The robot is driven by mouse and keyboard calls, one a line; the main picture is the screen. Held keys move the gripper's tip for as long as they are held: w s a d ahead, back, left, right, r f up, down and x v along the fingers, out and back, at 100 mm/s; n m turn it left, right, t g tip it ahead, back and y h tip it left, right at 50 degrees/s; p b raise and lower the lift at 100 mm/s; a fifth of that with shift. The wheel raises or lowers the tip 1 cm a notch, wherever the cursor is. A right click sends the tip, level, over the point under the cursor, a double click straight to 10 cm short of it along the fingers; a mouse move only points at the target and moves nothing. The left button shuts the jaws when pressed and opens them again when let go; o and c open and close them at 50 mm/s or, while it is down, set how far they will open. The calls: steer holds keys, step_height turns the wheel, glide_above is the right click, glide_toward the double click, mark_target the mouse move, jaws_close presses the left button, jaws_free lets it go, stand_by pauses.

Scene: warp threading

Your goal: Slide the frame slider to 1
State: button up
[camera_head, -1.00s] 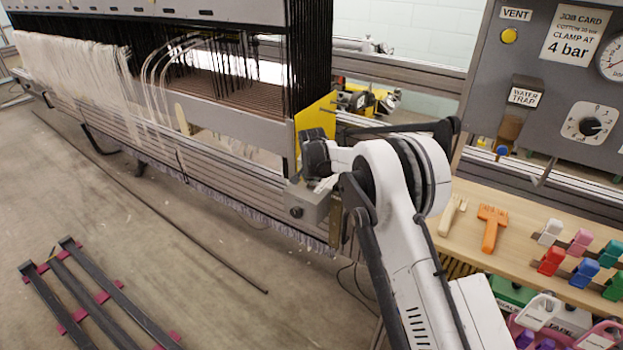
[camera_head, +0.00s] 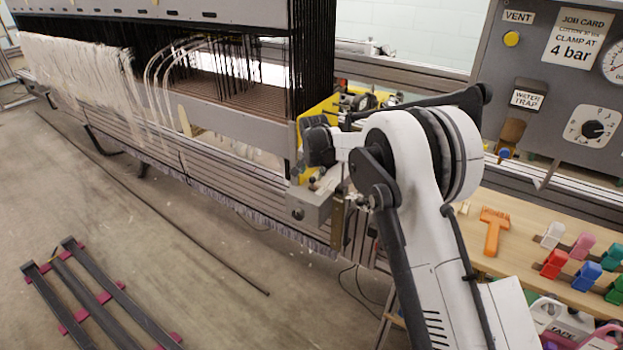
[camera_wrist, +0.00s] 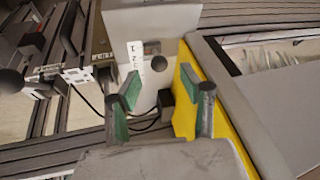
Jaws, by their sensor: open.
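A white scale strip (camera_wrist: 135,55) with small numbers, the top one readable as 1, runs down beside a grey housing (camera_wrist: 152,20) in the wrist view. A dark round knob (camera_wrist: 158,63), which looks like the slider's handle, is right of the strip, below the 1. Which mark it stands at I cannot tell. My gripper (camera_wrist: 160,80) is open, with its two green-padded fingers pointing toward the housing. The knob lies between and beyond the fingertips, and I see no grip on it.
A yellow plate (camera_wrist: 187,110) stands close by the right finger. A small dark block (camera_wrist: 166,103) shows between the fingers. A wooden bench (camera_head: 475,250) with an orange tool (camera_head: 494,230) and coloured clips is at the right. A grey panel (camera_head: 540,100) stands behind it.

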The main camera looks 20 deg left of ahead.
steer(key=shift+v, duration=2.65)
steer(key=shift+r, duration=0.1)
steer(key=s+d+r+p, duration=0.2)
steer(key=s+d+r, duration=0.4)
steer(key=d+r, duration=0.3)
steer(key=s+d+r+t+p, duration=0.1)
steer(key=s+d+r+p, duration=0.1)
steer(key=s+d+r, duration=0.5)
steer(key=s+d+r+p, duration=0.2)
steer(key=s+d+r, duration=0.2)
steer(key=d+r, duration=0.65)
steer(key=s+d+r+n+h+p, duration=0.15)
steer(key=s+d+r, duration=0.25)
steer(key=s+d, duration=0.85)
steer(key=s+d+f+p, duration=0.2)
steer(key=s, duration=0.6)
steer(key=s+d+f+t+p, duration=0.1)
steer(key=s+d+f+p, duration=0.1)
steer(key=s, duration=0.7)
steer(key=shift+d+t, duration=0.3)
steer(key=shift+d, duration=0.3)
